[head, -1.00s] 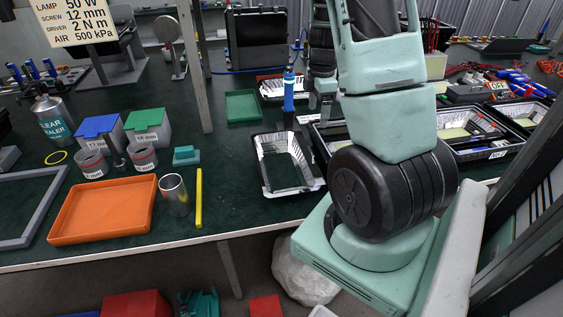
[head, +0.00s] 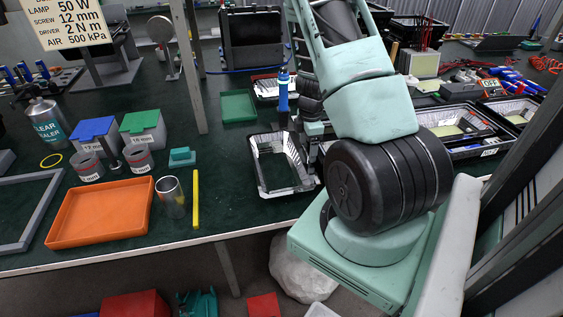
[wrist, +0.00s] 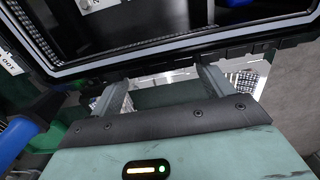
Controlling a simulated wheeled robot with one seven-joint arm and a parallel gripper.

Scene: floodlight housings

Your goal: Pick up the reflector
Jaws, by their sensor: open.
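The reflector (head: 264,147) is a silver, faceted, open rectangular frame on the green bench top in the head view, left of my arm. My gripper (head: 311,143) is partly hidden by my own arm there and appears close to the reflector's right side. In the wrist view my gripper (wrist: 163,86) is open, its two grey fingers spread apart. Shiny, faceted reflector surface (wrist: 178,82) shows between and beyond the fingers. I cannot tell whether the fingers touch it.
A black frame with a pale seal (wrist: 180,45) lies across the top of the wrist view. An orange tray (head: 100,212) and a metal cylinder (head: 172,197) stand to the left. Dark housings (head: 465,150) stand at right.

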